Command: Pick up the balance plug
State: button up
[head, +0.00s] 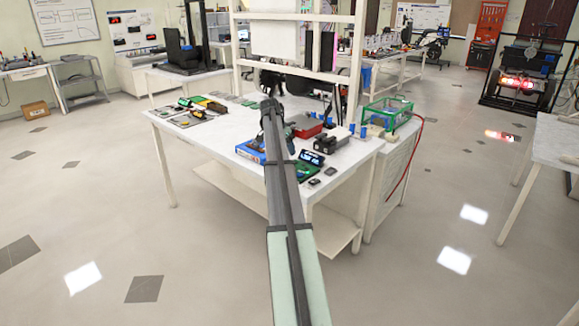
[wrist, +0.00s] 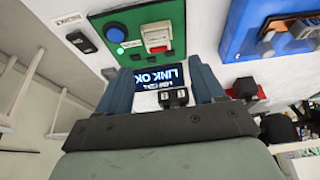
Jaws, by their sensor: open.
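My gripper (wrist: 161,70) is open in the wrist view, its two dark blue fingers apart. Between them show a small black two-part piece (wrist: 173,97) with pale marks and a lit display (wrist: 160,77) reading "LINK OK" upside down. I cannot tell whether the fingers touch either. Small black pieces (wrist: 80,41) (wrist: 109,73) lie by the green board (wrist: 135,32), one beside a printed label (wrist: 70,19). I cannot tell for certain which piece is the balance plug. In the head view, small black pieces (head: 314,182) (head: 330,171) lie near the table's front edge; my arm hides part of the table.
The green board carries a blue button and a red-and-white switch. A blue board (wrist: 240,35) with metal parts lies right of it. Floor is open in front.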

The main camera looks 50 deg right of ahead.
jog(key=shift+x, duration=3.35)
jog(key=shift+s+a, duration=0.1)
jog(key=shift+a, duration=0.05)
jog(key=c, duration=1.1)
